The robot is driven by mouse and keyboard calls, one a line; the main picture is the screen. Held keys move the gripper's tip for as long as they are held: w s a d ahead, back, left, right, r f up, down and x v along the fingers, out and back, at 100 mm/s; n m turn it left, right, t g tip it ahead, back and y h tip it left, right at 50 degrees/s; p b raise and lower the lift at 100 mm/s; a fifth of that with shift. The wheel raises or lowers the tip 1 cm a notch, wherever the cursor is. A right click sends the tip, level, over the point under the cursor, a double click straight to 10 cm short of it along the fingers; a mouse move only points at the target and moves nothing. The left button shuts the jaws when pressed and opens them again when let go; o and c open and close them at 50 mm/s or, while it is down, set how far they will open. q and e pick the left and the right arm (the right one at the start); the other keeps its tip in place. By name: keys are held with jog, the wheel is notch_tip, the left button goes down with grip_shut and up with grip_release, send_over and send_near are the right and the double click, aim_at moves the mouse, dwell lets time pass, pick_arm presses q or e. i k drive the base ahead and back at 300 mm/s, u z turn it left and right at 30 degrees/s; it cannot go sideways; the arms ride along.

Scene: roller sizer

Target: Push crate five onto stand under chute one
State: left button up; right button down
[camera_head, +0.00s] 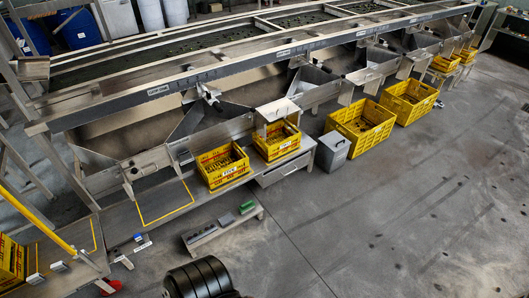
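Several yellow crates are in view; their labels are too small to read, so I cannot tell which is crate five. One crate (222,167) stands on the low metal stand (122,215) below the sizer, right of an empty yellow outline (162,201). A second crate (277,141) stands just right of it under a chute box. Two larger-looking crates (360,127) (408,101) stand on the floor further right. Part of another crate (8,262) shows at the lower left edge. A chute mouth (145,163) lies above the empty outline. Neither gripper is in view.
A grey bin (332,151) stands on the floor right of the stand. A small low bench (215,233) with small items stands in front. A black ribbed object (198,280) is at the bottom edge. The floor (420,210) to the right is open.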

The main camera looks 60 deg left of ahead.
aim_at(226, 174)
jog(key=i, duration=0.7)
jog(key=u, duration=3.5)
jog(key=i, duration=0.3)
jog(key=z, duration=0.1)
